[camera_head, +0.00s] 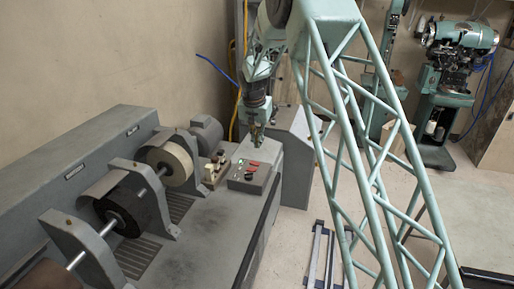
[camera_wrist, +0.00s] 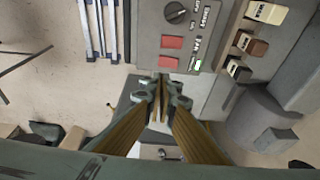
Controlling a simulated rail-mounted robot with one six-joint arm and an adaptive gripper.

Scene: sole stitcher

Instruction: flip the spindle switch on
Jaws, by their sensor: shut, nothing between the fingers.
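A grey control box (camera_head: 262,155) stands at the far end of the grinding machine. In the wrist view its panel (camera_wrist: 150,28) carries a black rotary knob (camera_wrist: 176,12), an upper red switch (camera_wrist: 172,42) and a lower red switch (camera_wrist: 169,62). A green lit indicator (camera_wrist: 197,65) is beside the lower one. The small labels are too blurred to tell which switch is the spindle's. My gripper (camera_wrist: 158,92) is shut and empty, its tips near the panel edge by the lower red switch; contact cannot be told. In the head view my gripper (camera_head: 257,138) is over the box.
Several small labelled blocks (camera_wrist: 250,43) in cream and brown sit beside the panel. Buffing wheels on a shaft (camera_head: 126,205) line the machine at left. A grey motor (camera_head: 206,134) is behind the box.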

